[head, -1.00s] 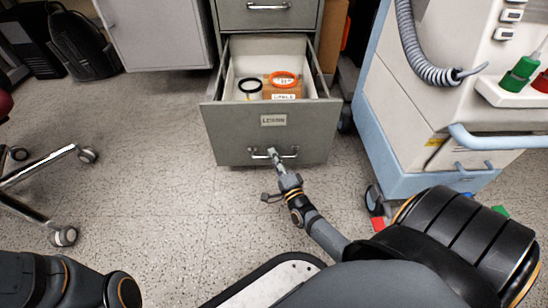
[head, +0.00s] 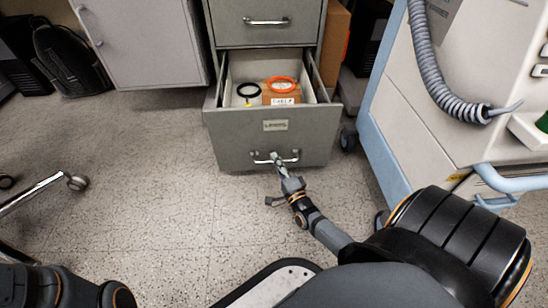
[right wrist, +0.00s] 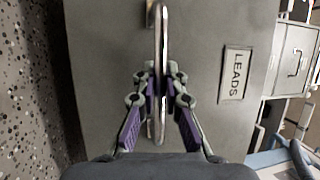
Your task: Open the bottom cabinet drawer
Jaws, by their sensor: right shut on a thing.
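The bottom drawer (head: 240,150) of the grey cabinet stands pulled out, its inside visible from above in the head view. Its metal handle (head: 262,160) is on the lower front. My right gripper (head: 278,163) reaches the handle from the front and is shut on it. In the right wrist view, the handle bar (right wrist: 161,30) passes between the purple-padded fingers (right wrist: 160,88), and the drawer front (right wrist: 100,60) with its LEADS label (right wrist: 236,74) lies behind. My left gripper is out of view; only part of my left arm shows at lower left.
A closed drawer (head: 265,35) is above. A white and blue cart (head: 425,120) stands close on the right. Clear floor (head: 130,150) lies to the left.

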